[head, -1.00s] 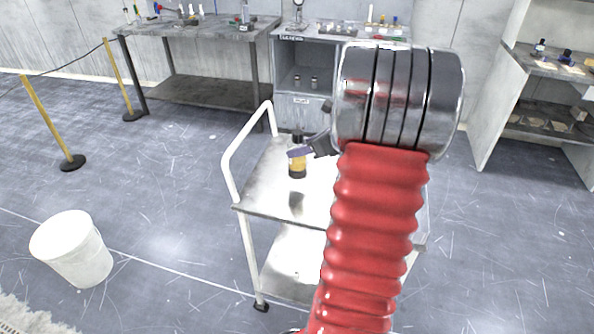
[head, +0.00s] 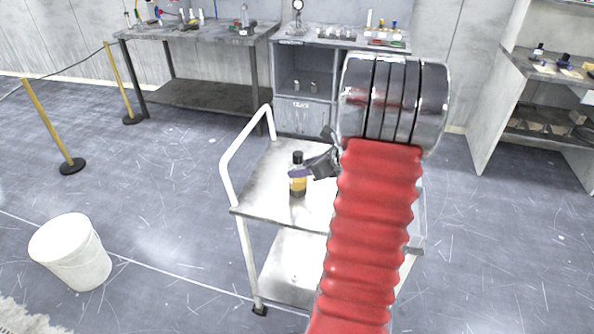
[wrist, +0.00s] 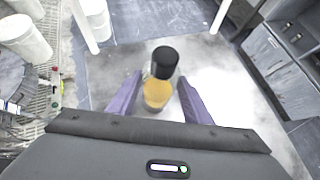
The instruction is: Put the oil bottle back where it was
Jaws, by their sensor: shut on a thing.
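The oil bottle (head: 298,187) has a black cap, amber oil and a dark base. It is upright over the top shelf of the white-framed cart (head: 262,205). I cannot tell whether its base touches the shelf. My gripper (head: 300,173) reaches it from the right and is shut on it, with purple fingers around its body. In the wrist view the bottle (wrist: 158,92) stands between the two fingers (wrist: 155,98), with its cap above them. My arm hides the right part of the cart.
A white bin (head: 72,252) stands on the floor at left. A workbench (head: 195,32) and a grey cabinet (head: 305,85) stand behind the cart. A shelf unit (head: 545,100) is at right. The visible cart top around the bottle is mostly clear.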

